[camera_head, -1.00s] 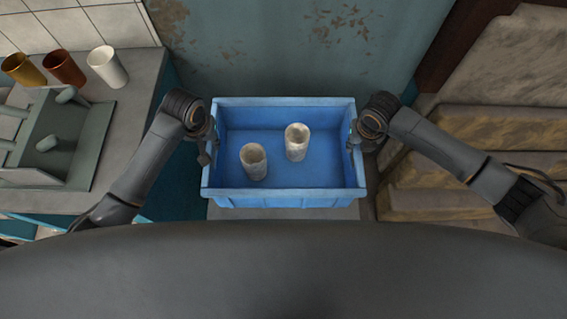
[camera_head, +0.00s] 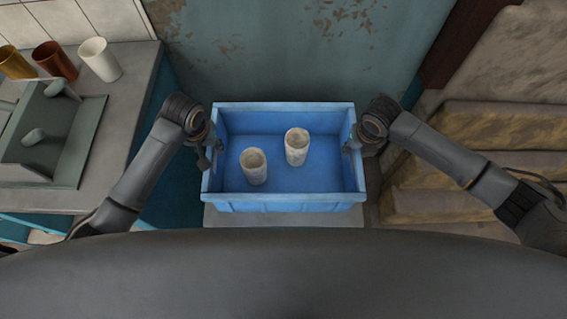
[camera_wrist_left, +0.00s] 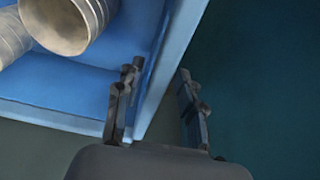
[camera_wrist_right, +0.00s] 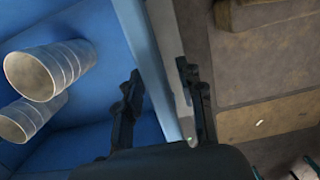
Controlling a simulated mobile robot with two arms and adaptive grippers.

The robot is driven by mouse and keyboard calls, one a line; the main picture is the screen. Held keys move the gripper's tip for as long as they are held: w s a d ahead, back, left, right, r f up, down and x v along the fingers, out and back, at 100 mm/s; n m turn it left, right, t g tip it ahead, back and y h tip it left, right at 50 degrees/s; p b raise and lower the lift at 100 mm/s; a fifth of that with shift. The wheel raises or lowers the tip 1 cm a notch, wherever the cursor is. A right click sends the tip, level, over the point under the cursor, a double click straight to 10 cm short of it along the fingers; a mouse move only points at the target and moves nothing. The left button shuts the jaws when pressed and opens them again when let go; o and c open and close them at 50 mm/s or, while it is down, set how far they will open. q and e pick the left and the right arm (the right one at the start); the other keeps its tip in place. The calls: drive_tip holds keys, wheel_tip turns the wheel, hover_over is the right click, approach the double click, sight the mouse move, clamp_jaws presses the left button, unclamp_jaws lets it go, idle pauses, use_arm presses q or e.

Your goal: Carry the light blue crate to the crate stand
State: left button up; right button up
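The light blue crate (camera_head: 284,202) sits upright in the middle of the head view, on a grey surface (camera_head: 283,218). Two pale, worn cups stand inside it, one at the left (camera_head: 254,172) and one nearer the middle (camera_head: 297,150). My left gripper (camera_wrist_left: 158,72) is open, its fingers on either side of the crate's left wall (camera_wrist_left: 172,68), with gaps visible. My right gripper (camera_wrist_right: 158,70) is open, its fingers on either side of the crate's right wall (camera_wrist_right: 150,70). I cannot tell which surface is the crate stand.
A counter at the left holds a white cup (camera_head: 100,60), a brown cup (camera_head: 55,60), a gold cup (camera_head: 15,62) and a grey-green rack (camera_head: 75,140). A rusty teal wall (camera_head: 290,45) stands behind the crate. Stacked tan blocks (camera_head: 470,170) lie at the right.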

drive_tip(key=shift+r, duration=0.2)
use_arm(q)
wheel_tip(320, 180, up, 12)
drive_tip(key=s, duration=0.1)
drive_tip(key=shift+s, duration=0.4)
use_arm(e)
drive_tip(key=r, duration=0.3)
drive_tip(key=s+r, duration=0.1)
drive_tip(key=r, duration=0.7)
drive_tip(key=shift+s+r, duration=0.25)
drive_tip(key=shift+s, duration=0.15)
use_arm(q)
drive_tip(key=shift+f, duration=0.1)
